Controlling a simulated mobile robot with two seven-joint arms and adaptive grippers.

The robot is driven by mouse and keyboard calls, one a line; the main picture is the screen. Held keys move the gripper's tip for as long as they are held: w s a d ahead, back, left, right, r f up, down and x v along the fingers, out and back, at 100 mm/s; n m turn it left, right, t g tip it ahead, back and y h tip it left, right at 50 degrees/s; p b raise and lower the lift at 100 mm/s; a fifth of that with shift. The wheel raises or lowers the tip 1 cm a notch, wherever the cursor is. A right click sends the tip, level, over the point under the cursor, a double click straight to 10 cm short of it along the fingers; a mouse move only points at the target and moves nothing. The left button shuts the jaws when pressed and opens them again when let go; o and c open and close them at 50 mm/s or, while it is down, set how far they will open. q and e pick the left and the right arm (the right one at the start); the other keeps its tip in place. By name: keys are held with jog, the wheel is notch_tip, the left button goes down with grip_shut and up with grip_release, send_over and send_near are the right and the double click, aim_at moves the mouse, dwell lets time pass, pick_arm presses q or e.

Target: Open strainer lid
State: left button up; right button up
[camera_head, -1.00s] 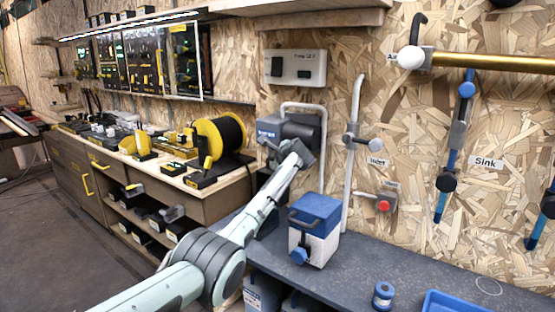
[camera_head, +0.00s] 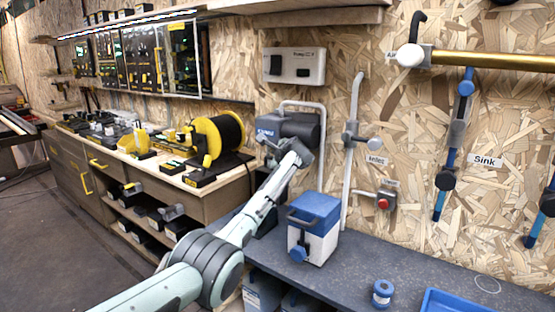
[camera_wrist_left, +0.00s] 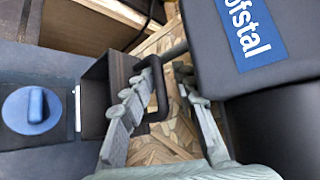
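My left gripper (camera_head: 298,150) is at the dark pump housing (camera_head: 300,125) by the wall. In the left wrist view, its two grey fingers (camera_wrist_left: 168,75) are spread apart. A black bar-shaped handle (camera_wrist_left: 158,95) shows between them, joined to a dark box-like part (camera_wrist_left: 92,95). I cannot tell whether a finger touches the handle, or whether this part is the strainer lid. The pump housing with a blue label (camera_wrist_left: 250,35) fills the upper right of that view. A round blue knob (camera_wrist_left: 32,110) lies at the left. My right gripper is not in view.
A blue-and-white box (camera_head: 314,225) with a handle stands on the grey bench (camera_head: 400,265). A blue spool-like object (camera_head: 382,293) and a blue tray (camera_head: 450,303) are at the front. Pipes and valves (camera_head: 352,140) line the wall to the right.

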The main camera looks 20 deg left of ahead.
pick_arm(q)
jog(key=v, duration=0.8)
dwell(0.4)
